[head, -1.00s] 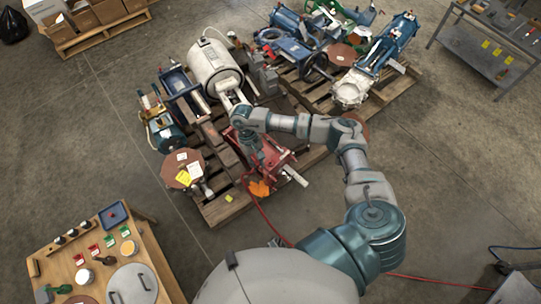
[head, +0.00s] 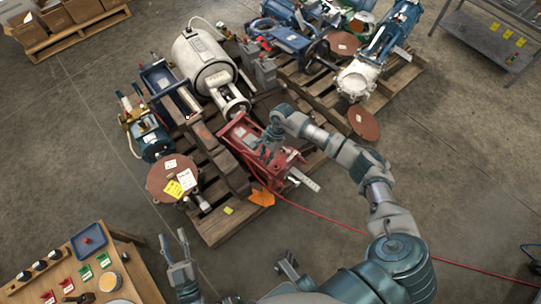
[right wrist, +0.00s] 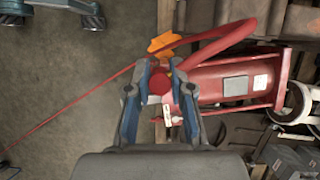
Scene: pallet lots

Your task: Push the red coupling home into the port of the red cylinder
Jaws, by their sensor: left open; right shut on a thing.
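The red cylinder (head: 238,135) lies on the pallet in the middle of the head view, and its red body with a pale label also shows in the right wrist view (right wrist: 235,82). My right gripper (right wrist: 160,72) is shut on the red coupling (right wrist: 158,86), beside the cylinder's near end. A red hose (right wrist: 215,38) curves close by. The port is hidden, so I cannot tell whether the coupling touches it. In the head view the right gripper (head: 266,155) hides the coupling. My left gripper (head: 175,240) is open and empty near the bottom edge, well apart from the cylinder.
An orange piece (head: 262,197) lies at the pallet's near edge. The red hose crosses the floor to the right. A white tank (head: 205,65) and a blue motor (head: 150,138) crowd the pallet. A wooden table (head: 50,275) stands bottom left.

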